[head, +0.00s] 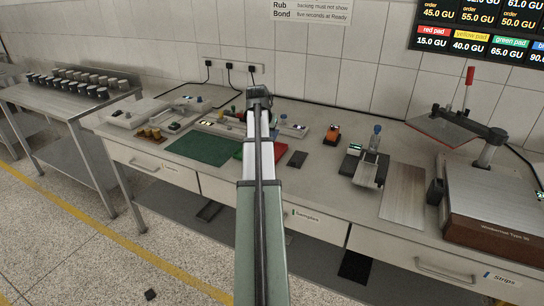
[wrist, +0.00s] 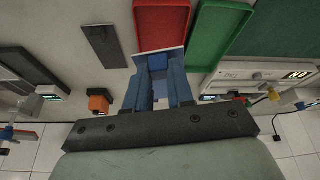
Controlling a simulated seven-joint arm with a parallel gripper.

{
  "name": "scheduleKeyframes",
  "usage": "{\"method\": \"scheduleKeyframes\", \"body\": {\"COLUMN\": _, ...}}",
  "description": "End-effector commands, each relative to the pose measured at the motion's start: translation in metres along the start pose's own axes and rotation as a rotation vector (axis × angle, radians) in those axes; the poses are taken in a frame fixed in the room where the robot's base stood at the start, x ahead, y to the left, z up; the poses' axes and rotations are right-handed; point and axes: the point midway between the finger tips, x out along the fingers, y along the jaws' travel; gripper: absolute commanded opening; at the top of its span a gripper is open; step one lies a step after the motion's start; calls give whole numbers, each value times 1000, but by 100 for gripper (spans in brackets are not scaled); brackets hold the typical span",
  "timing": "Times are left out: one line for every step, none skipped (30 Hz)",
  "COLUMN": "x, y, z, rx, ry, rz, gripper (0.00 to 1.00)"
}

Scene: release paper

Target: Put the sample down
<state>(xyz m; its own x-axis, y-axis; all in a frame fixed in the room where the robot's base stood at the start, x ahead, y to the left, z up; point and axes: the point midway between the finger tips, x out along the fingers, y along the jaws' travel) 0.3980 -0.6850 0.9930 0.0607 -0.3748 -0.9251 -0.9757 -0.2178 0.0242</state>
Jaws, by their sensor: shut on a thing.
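My gripper (wrist: 158,72) shows in the wrist view with its two blue fingers shut on a small pale blue-white piece, the sample (wrist: 160,52). The sample is at the near end of a red tray (wrist: 162,20); I cannot tell whether it touches the tray or the bench.
A green tray (wrist: 216,32) lies beside the red one. A dark flat plate (head: 298,158) lies right of the red tray. An orange-topped device (head: 332,134), a clamp-like stand (head: 370,168) and a large brown-fronted machine (head: 495,215) stand further right. Small cups (head: 150,134) stand at left.

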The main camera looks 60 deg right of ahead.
Motion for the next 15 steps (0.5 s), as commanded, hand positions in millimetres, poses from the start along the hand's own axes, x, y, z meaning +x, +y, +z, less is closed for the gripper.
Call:
{"method": "scheduleKeyframes", "body": {"x": 0, "y": -11, "z": -6, "rx": 0, "ry": 0, "rz": 3, "gripper": 0}}
{"method": "scheduleKeyframes", "body": {"x": 1, "y": -13, "z": -10, "rx": 11, "ry": 0, "rz": 9, "gripper": 0}}
{"method": "scheduleKeyframes", "body": {"x": 2, "y": -12, "z": -16, "rx": 33, "ry": 1, "rz": 20, "gripper": 0}}
{"method": "scheduleKeyframes", "body": {"x": 2, "y": -10, "z": -18, "rx": 51, "ry": 1, "rz": 27, "gripper": 0}}
{"method": "scheduleKeyframes", "body": {"x": 3, "y": -9, "z": -20, "rx": 69, "ry": 2, "rz": 33, "gripper": 0}}
{"method": "scheduleKeyframes", "body": {"x": 3, "y": -8, "z": -21, "rx": 90, "ry": 2, "rz": 39, "gripper": 0}}
{"method": "scheduleKeyframes", "body": {"x": 3, "y": -8, "z": -21, "rx": 106, "ry": 2, "rz": 43, "gripper": 0}}
{"method": "scheduleKeyframes", "body": {"x": 3, "y": -7, "z": -20, "rx": 120, "ry": 3, "rz": 46, "gripper": 0}}
{"method": "scheduleKeyframes", "body": {"x": 2, "y": -6, "z": -20, "rx": 138, "ry": 3, "rz": 49, "gripper": 0}}
{"method": "scheduleKeyframes", "body": {"x": 2, "y": -6, "z": -20, "rx": 149, "ry": 3, "rz": 51, "gripper": 0}}
{"method": "scheduleKeyframes", "body": {"x": 3, "y": -5, "z": -19, "rx": 160, "ry": 3, "rz": 51, "gripper": 0}}
{"method": "scheduleKeyframes", "body": {"x": 3, "y": -5, "z": -19, "rx": 170, "ry": 2, "rz": 51, "gripper": 0}}
{"method": "scheduleKeyframes", "body": {"x": 4, "y": -5, "z": -18, "rx": 176, "ry": 2, "rz": 51, "gripper": 0}}
{"method": "scheduleKeyframes", "body": {"x": 6, "y": -5, "z": -18, "rx": 181, "ry": 2, "rz": 51, "gripper": 0}}
{"method": "scheduleKeyframes", "body": {"x": 9, "y": -5, "z": -16, "rx": 185, "ry": 1, "rz": 51, "gripper": 0}}
